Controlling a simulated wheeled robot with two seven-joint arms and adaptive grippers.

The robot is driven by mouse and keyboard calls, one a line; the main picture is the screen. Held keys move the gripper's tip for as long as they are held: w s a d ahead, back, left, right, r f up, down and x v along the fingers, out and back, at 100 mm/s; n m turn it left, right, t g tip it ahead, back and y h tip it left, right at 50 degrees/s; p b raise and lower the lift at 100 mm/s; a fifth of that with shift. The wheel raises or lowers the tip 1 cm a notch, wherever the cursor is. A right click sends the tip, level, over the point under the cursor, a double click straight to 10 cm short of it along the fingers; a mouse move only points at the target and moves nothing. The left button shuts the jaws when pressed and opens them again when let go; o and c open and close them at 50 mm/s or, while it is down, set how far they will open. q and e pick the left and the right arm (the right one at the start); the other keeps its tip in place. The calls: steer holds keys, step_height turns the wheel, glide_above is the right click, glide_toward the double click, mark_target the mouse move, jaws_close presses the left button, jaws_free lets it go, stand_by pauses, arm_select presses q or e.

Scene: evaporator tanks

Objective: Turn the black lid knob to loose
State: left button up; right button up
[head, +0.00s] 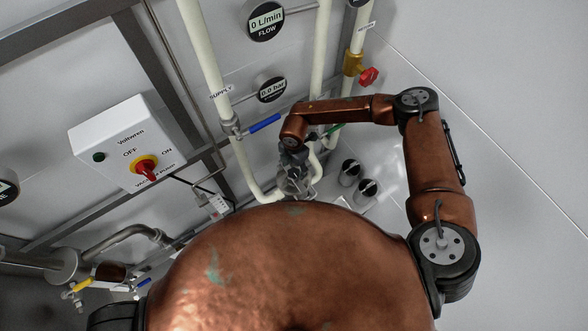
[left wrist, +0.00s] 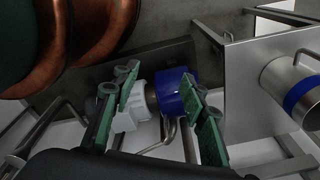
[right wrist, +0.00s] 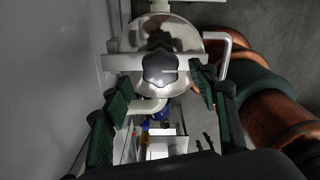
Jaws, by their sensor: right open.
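The black lid knob (right wrist: 164,71), a dark lobed star knob, sits on a bar across a round shiny metal lid (right wrist: 150,32) in the right wrist view. My right gripper (right wrist: 162,82) is open, with its green-padded fingers on either side of the knob in that view. The knob looks beyond the fingertips; I cannot tell the gap. In the head view my right gripper (head: 296,180) is low beside the pale pipes, and the knob cannot be made out there. My left gripper (left wrist: 163,88) is open in the left wrist view, with a blue-and-white fitting (left wrist: 172,92) showing between its fingers.
A white switch box (head: 125,140) with a red knob is on the left frame. Pale pipes (head: 205,50) carry a blue-handled valve (head: 262,123) and a red-handled valve (head: 368,76) near my right arm. Two black round knobs (head: 350,168) stand right of my gripper. Bare wall lies right.

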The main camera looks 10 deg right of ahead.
mark_target(294, 174)
steer(key=shift+f, duration=1.5)
steer(key=c, duration=1.2)
